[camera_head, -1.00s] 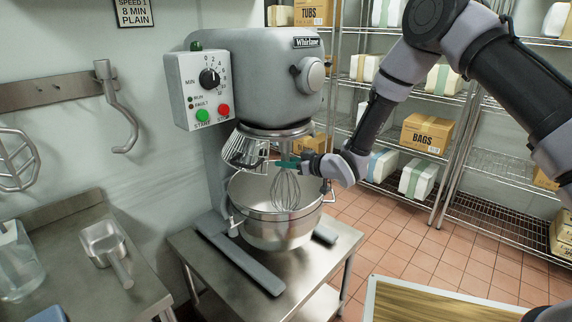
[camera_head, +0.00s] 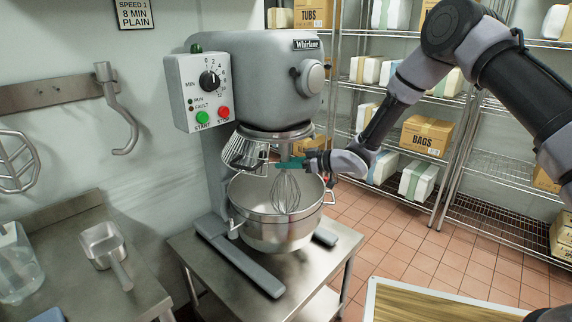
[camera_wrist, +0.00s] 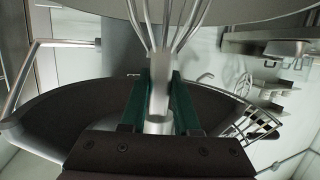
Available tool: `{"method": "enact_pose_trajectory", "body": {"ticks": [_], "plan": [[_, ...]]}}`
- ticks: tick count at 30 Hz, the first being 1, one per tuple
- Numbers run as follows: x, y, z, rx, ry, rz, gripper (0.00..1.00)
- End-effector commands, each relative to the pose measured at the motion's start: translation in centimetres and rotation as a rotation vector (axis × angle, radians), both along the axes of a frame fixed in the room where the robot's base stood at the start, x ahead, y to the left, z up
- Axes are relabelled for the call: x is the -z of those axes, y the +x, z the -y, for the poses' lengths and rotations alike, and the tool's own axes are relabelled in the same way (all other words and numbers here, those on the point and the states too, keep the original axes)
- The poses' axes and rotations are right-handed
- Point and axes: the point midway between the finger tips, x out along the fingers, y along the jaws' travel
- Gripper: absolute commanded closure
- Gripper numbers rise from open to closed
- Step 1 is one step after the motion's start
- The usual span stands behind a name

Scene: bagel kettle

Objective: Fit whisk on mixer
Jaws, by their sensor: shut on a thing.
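The grey mixer (camera_head: 266,75) stands on a steel table, with its steel bowl (camera_head: 262,226) under the head. The wire whisk (camera_head: 286,191) hangs upright, wires down, over or inside the bowl. My gripper (camera_head: 284,168) comes in from the right and is shut on the whisk's shaft just below the mixer head. In the wrist view the green fingers (camera_wrist: 161,105) clasp the metal shaft (camera_wrist: 160,85), with the whisk's wires (camera_wrist: 175,25) spreading from it. Whether the shaft top touches the mixer's drive is hidden from clear view.
A wire guard (camera_head: 246,148) sits under the head, left of the whisk. A dough hook (camera_head: 121,125) and a flat beater (camera_head: 18,160) hang on the left wall. A scoop (camera_head: 103,244) lies on the left counter. Shelves with boxes (camera_head: 426,134) stand behind my arm.

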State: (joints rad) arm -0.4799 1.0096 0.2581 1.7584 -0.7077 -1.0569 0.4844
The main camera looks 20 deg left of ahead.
Motion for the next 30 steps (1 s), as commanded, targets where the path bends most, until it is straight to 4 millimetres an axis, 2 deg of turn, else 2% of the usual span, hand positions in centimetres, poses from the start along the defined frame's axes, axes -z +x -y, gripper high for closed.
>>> {"method": "enact_pose_trajectory", "body": {"ticks": [1, 15, 22, 23, 25, 26, 30], "plan": [[-0.79, 0.31, -0.28, -0.003, 0.013, 0.011, 1.0], [-0.69, 0.38, -0.24, -0.276, 0.011, 0.01, 1.0], [-0.65, 0.34, -0.2, -0.287, 0.01, 0.008, 1.0], [-0.65, 0.34, -0.2, -0.287, 0.01, 0.008, 0.65], [-0.57, 0.32, -0.17, -0.286, 0.009, 0.007, 0.39], [-0.52, 0.31, -0.15, -0.286, 0.008, 0.006, 0.34], [-0.34, 0.23, -0.1, -0.286, 0.005, 0.004, 0.34]]}}
